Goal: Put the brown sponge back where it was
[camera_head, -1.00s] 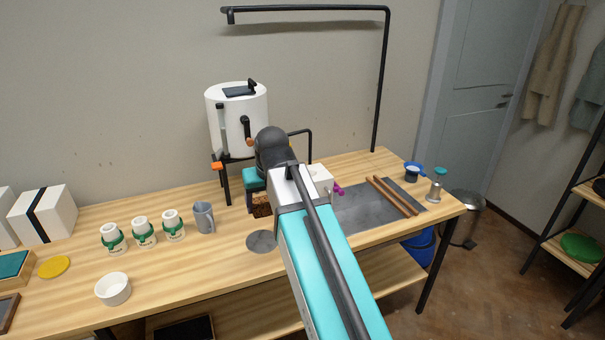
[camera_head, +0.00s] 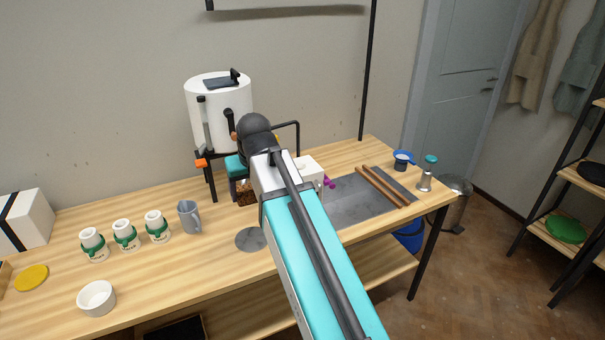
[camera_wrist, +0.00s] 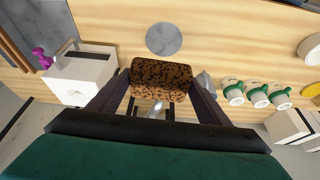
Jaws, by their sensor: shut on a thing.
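The brown speckled sponge (camera_wrist: 160,77) is held between the two fingers of my gripper (camera_wrist: 158,88) in the wrist view. In the head view the sponge (camera_head: 246,194) shows just left of my arm, in front of the white kiln-like drum, above the wooden table (camera_head: 225,265). My arm covers much of my gripper there. A flat grey disc (camera_head: 251,239) lies on the table nearer the front, and it also shows beyond the sponge in the wrist view (camera_wrist: 164,38).
A grey mug (camera_head: 189,217) and several white jars with green bands (camera_head: 125,236) stand left of the sponge. A white box (camera_head: 309,175) with a purple part stands to the right, near a grey slab (camera_head: 350,196) with wooden sticks. Front-left table is fairly clear around a white bowl (camera_head: 97,298).

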